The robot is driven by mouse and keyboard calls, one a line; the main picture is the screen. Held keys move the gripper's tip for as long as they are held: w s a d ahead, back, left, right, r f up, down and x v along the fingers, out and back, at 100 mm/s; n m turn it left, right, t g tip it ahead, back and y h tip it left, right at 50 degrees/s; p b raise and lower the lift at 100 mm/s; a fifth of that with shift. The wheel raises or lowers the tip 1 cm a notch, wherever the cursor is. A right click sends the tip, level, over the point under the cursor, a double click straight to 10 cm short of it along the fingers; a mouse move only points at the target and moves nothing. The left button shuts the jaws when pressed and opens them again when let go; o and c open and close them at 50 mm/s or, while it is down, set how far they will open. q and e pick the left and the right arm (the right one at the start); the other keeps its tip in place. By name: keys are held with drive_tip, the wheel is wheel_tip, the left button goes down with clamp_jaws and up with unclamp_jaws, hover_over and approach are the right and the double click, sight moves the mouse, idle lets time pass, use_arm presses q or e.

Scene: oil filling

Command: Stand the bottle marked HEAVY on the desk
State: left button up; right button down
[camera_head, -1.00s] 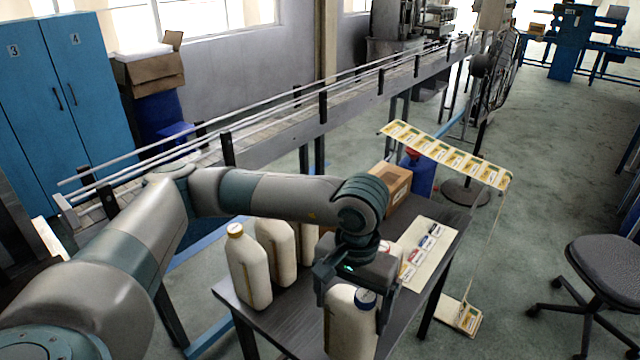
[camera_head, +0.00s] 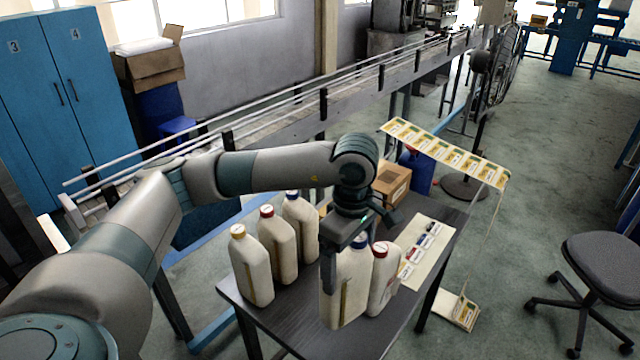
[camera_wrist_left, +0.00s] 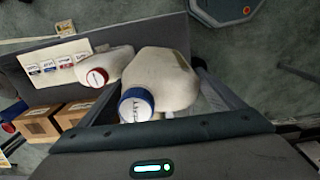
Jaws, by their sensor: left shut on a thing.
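My left gripper (camera_head: 345,235) is shut on a cream bottle (camera_head: 343,300) with a blue cap, held upright near the desk's front edge. Dark lettering on its cap (camera_wrist_left: 136,105) shows in the left wrist view, small and tilted, and seems to end in "VY". I cannot tell whether its base touches the desk (camera_head: 300,335). A red-capped bottle (camera_head: 384,280) stands close on its right and also shows in the left wrist view (camera_wrist_left: 108,66). My right gripper is not in view.
Three bottles stand at the desk's left: yellow-capped (camera_head: 252,272), red-capped (camera_head: 279,245) and blue-capped (camera_head: 300,225). A label sheet (camera_head: 424,248) lies on the right side, with a cardboard box (camera_head: 392,183) behind. A conveyor (camera_head: 270,130) runs behind the desk.

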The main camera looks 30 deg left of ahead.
use_arm(q)
drive_tip(key=n, duration=0.2)
drive_tip(key=w+a+r+n+p, duration=0.1)
drive_tip(key=n, duration=0.1)
drive_tip(key=w+a+r+n, duration=0.1)
drive_tip(key=n, duration=0.1)
drive_tip(key=shift+r, duration=0.1)
drive_tip(key=w+a+r+n+p, duration=0.2)
drive_tip(key=a+r+n, duration=0.1)
drive_tip(key=n, duration=0.9)
drive_tip(key=w+a+r+n+p, duration=0.3)
drive_tip(key=a+n, duration=0.3)
drive_tip(key=n, duration=0.7)
drive_tip(key=shift+a+r+p, duration=0.25)
drive_tip(key=shift+r+p, duration=0.1)
drive_tip(key=shift+r, duration=0.1)
drive_tip(key=shift+w, duration=0.1)
drive_tip(key=shift+f, duration=0.15)
